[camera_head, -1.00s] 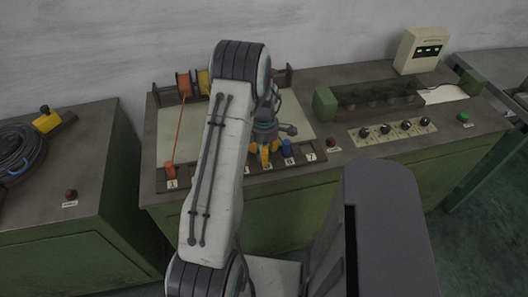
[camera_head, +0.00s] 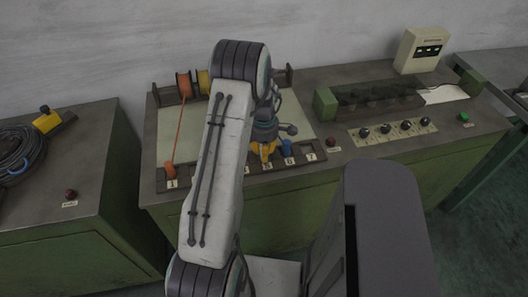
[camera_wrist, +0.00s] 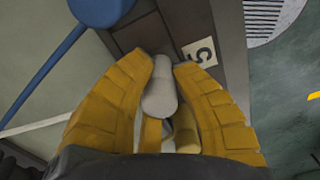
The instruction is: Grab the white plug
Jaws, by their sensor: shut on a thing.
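The white plug (camera_wrist: 160,92) is a pale rounded cylinder in the wrist view, beside the label 5 on the dark socket strip. My gripper (camera_wrist: 164,65) has yellow fingers, one on each side of the plug, and is shut on it. A paler cream piece (camera_wrist: 186,130) shows lower between the fingers; I cannot tell whether it belongs to the plug. In the head view my gripper (camera_head: 263,152) is down at the front strip of the bench, and the white plug is hidden there by the fingers and arm.
A blue plug (camera_head: 287,147) stands just right of my gripper, and its blue cord (camera_wrist: 48,65) crosses the wrist view. An orange plug (camera_head: 171,170) with a taut cord is at the strip's left end. Black knobs (camera_head: 386,129) and a red button (camera_head: 332,142) lie further right.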

